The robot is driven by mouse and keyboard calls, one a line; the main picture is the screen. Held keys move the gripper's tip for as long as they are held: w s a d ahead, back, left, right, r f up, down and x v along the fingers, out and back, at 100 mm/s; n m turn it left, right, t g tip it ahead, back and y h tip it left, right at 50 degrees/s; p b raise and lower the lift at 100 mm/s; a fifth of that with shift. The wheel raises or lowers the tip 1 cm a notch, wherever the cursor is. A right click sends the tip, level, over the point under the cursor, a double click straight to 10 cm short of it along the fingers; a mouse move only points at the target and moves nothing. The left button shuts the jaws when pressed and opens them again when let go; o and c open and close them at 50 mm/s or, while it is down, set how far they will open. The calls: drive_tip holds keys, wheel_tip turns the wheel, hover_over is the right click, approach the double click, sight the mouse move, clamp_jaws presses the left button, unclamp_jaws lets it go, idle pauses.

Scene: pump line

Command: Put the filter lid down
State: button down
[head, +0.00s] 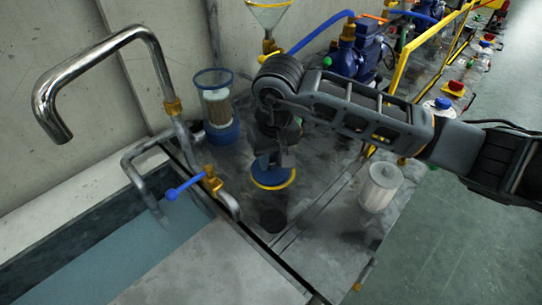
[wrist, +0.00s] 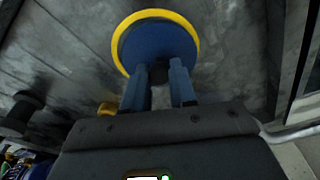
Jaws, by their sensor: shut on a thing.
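The filter lid (head: 272,178) is a blue disc with a yellow rim. It hangs below my gripper (head: 273,158), over the grey bench top. My gripper is shut on the lid's dark central knob, which shows between the fingers in the wrist view; there the lid (wrist: 157,45) lies just beyond the fingertips (wrist: 160,70). A dark round patch lies on the bench just in front of the lid. I cannot tell exactly how high the lid is above the bench.
A clear filter housing (head: 218,108) with a blue base stands behind left. A whitish cylinder (head: 380,187) stands to the right. A blue-handled valve (head: 186,187) and bent metal pipes (head: 95,55) stand beside the water trough (head: 130,250) at left. Bench around the lid is mostly clear.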

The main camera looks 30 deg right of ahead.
drive_tip(key=c, duration=0.9)
unclamp_jaws()
